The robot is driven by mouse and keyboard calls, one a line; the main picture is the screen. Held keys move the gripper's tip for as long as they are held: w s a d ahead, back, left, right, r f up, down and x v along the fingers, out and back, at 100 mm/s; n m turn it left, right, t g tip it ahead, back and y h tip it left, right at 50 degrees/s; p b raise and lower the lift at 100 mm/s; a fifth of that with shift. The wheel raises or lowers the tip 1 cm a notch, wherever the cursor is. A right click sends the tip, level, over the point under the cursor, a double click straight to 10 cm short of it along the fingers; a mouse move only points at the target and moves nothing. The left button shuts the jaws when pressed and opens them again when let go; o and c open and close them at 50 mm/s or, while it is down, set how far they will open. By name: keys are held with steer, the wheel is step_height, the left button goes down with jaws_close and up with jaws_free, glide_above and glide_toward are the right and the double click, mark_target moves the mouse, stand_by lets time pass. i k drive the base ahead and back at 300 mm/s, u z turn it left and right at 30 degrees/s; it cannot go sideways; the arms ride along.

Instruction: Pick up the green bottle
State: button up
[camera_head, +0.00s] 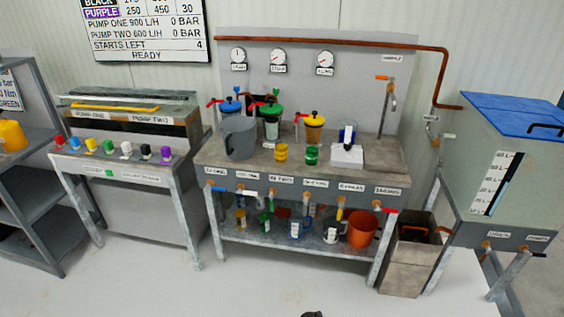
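Several green things show, and which one is the green bottle is hard to tell at this size. A small green bottle-like item (264,223) with a pale label stands on the lower shelf of the middle bench. A short green jar (312,155) stands on the bench top, right of a yellow jar (282,153). A clear vessel with a green lid (272,121) stands behind them. My gripper's fingers do not show. A small dark shape (312,314) at the bottom edge may be part of my arm, far in front of the bench.
The bench (375,155) also bears a grey jug (239,138) and a white box (347,156). Its lower shelf holds mugs and an orange bucket (362,228). A console (120,170) stands left, a blue-lidded tank (505,170) right. The floor in front is clear.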

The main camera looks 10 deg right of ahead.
mark_target(312, 148)
steer(key=u, duration=0.5)
steer(key=k, duration=1)
steer(key=u, duration=1.15)
steer(key=i, duration=1.55)
steer(key=z, duration=0.85)
steer(key=i, duration=0.7)
steer(key=z, duration=0.3)
